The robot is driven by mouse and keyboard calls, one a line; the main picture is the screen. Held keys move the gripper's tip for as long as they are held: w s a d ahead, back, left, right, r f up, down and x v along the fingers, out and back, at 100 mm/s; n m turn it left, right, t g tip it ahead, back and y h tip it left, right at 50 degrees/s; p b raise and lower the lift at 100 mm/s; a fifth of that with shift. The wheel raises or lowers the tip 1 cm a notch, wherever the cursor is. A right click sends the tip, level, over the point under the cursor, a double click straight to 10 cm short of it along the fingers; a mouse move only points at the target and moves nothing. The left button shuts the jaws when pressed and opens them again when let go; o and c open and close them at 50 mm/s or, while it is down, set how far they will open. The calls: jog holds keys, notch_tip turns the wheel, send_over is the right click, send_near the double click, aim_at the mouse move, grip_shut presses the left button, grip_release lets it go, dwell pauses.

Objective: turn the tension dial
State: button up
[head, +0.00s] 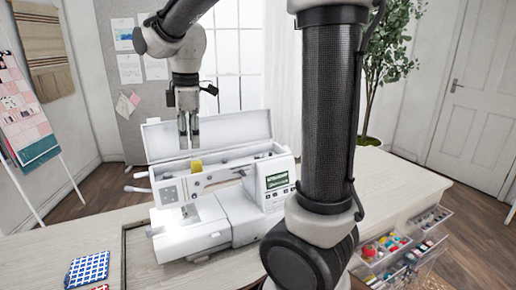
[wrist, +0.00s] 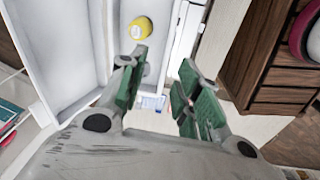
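The white sewing machine (head: 215,200) stands on the table with its top lid (head: 205,132) raised. A small grey panel (head: 168,194) shows on its left end; I cannot clearly make out the tension dial there. A yellow spool (head: 196,167) sits in the top compartment and also shows in the wrist view (wrist: 140,28). My gripper (head: 189,142) points down above the top compartment, apart from the machine. In the wrist view its green-padded fingers (wrist: 162,82) are spread with nothing between them.
The pale table (head: 400,190) is clear to the right behind my arm. A blue checked cloth (head: 87,270) lies at front left. Clear drawers (head: 395,250) with colourful notions stand at right. A brown drawer cabinet (wrist: 265,75) shows in the wrist view.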

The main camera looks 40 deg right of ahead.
jog(key=s+d+m+t, duration=0.1)
jog(key=s+d+m, duration=0.3)
jog(key=s, duration=0.5)
jog(key=s+d+m+t, duration=0.1)
jog(key=s+d+m, duration=0.4)
jog(key=s+m, duration=0.4)
jog(key=shift+s+r+t, duration=0.2)
jog(key=shift+s+t, duration=0.1)
jog(key=shift+t, duration=0.1)
jog(key=shift+a, duration=0.15)
